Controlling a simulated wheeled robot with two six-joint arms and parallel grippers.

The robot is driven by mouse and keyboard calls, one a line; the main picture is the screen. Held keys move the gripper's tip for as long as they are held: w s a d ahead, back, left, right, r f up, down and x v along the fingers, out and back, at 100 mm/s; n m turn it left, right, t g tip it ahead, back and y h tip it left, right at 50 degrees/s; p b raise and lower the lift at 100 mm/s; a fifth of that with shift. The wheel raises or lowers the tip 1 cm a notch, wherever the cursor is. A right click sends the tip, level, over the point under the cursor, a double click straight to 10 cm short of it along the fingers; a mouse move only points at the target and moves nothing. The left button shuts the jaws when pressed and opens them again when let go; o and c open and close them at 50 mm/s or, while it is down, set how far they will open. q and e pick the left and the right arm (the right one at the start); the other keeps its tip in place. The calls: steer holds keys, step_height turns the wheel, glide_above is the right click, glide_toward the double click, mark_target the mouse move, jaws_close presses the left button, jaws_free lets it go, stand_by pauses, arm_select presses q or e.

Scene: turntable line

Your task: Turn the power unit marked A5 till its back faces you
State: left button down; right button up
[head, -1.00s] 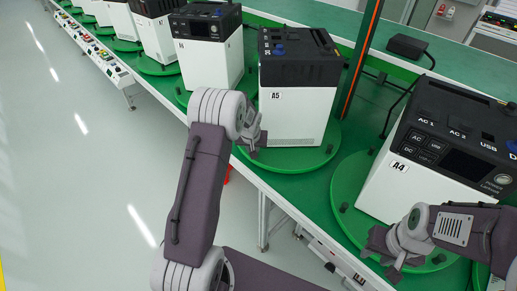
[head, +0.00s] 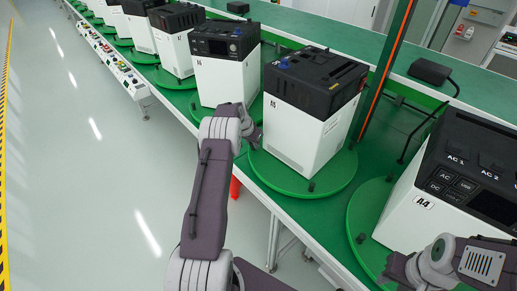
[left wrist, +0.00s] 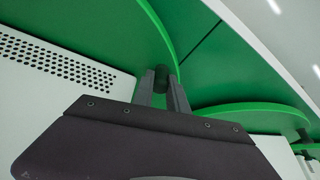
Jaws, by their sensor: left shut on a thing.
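The A5 power unit (head: 300,125) is a white box with a black upper part and blue knobs. It stands upright on a green turntable (head: 290,182), at an angle; its small label (head: 273,104) is on the left face, too blurred to read now. No screen shows on its visible faces. My left gripper (head: 254,137) is at the turntable's left rim, left of the unit. In the left wrist view its fingers (left wrist: 161,88) are closed on a dark peg (left wrist: 161,73) at a green disc's edge. My right gripper (head: 395,268) is near the A4 turntable; its fingers are unclear.
The A4 unit (head: 430,215) stands on its turntable (head: 360,240) at the right. Another unit (head: 222,75) stands close behind A5 on the left, with more beyond. An orange-edged post (head: 388,65) rises behind A5. The floor at left is clear.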

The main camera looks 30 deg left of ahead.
arm_select(q)
steer(key=shift+w+a+m, duration=0.25)
steer(key=shift+w+m, duration=0.05)
steer(key=shift+w, duration=0.1)
steer(key=shift+f, duration=0.1)
steer(key=c, duration=1.3)
jaws_free()
steer(key=v, duration=0.9)
steer(key=shift+a, duration=0.1)
